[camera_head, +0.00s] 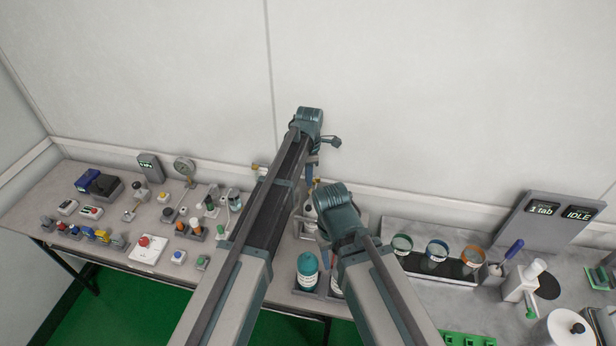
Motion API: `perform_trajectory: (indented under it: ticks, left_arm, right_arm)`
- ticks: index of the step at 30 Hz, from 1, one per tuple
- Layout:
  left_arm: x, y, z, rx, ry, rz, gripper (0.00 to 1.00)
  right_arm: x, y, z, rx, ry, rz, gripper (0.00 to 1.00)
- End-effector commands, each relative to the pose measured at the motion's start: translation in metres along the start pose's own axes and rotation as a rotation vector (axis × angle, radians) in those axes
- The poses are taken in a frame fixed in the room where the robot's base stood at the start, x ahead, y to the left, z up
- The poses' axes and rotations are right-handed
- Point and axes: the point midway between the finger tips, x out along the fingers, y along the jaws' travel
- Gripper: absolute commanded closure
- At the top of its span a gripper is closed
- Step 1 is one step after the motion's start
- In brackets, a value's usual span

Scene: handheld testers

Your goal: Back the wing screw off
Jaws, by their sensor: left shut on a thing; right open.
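My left gripper (311,172) points down below its wrist, near the back of the bench around the middle. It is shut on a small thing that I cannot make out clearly. My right gripper (338,212) is lower and slightly to the right; its wrist faces the camera and hides its fingers, which are open. I cannot make out the wing screw; the bench behind both arms is largely hidden.
A teal-labelled bottle (308,268) stands in a tray by my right arm. Several small testers, a gauge (184,166) and a red-button box (148,249) cover the left bench. Jars (437,252), a blue-handled tool (507,255) and a display panel (549,222) are at right.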

Motion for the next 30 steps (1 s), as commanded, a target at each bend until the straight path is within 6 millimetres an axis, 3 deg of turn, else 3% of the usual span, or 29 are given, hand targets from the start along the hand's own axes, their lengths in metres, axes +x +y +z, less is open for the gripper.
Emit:
perform_trajectory:
  ticks: [15,30]
  left_arm:
    - [0.0007,-0.0079,0.0067,-0.42,-0.008,-0.007,1.0]
    - [0.0004,-0.0072,0.0084,-0.587,-0.011,-0.004,1.0]
  right_arm:
    - [0.0007,-0.0001,0.0,0.0,0.0,0.0,0.5]
    - [0.0005,0.0,0.0,0.0,0.0,0.0,0.5]
